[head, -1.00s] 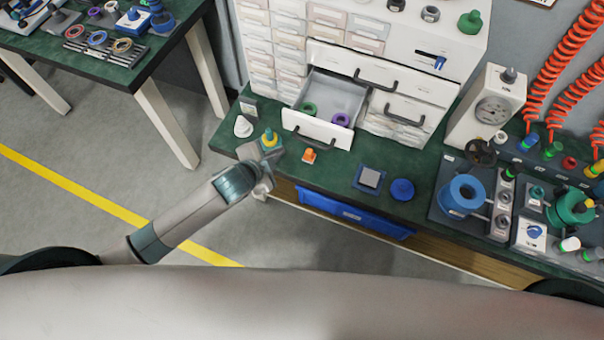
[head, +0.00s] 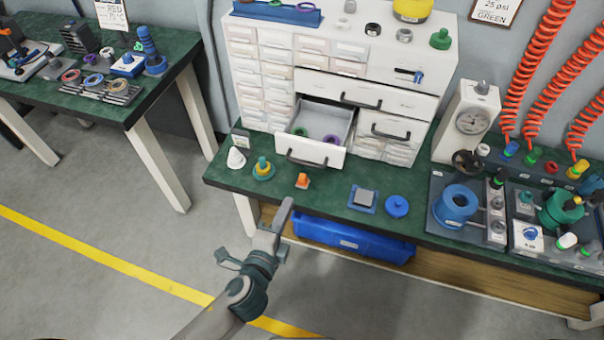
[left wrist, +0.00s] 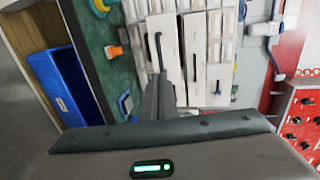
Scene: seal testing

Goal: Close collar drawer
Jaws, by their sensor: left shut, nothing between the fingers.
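The collar drawer (head: 312,154) is a white drawer pulled out of the cabinet, with a dark handle on its front. A green ring (head: 301,132) and a purple ring (head: 331,139) lie inside it. My left gripper (head: 287,207) is shut and empty, in front of the bench edge, below and apart from the drawer in the head view. In the left wrist view its fingers (left wrist: 160,96) point toward the white drawer fronts, one with a dark handle (left wrist: 158,50). My right gripper is not in view.
On the green bench (head: 330,186) stand a white cone (head: 236,158), a yellow-topped blue-green part (head: 263,168), an orange part (head: 302,181), a square block (head: 363,198) and a blue disc (head: 397,206). A blue bin (head: 350,240) sits under the bench.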

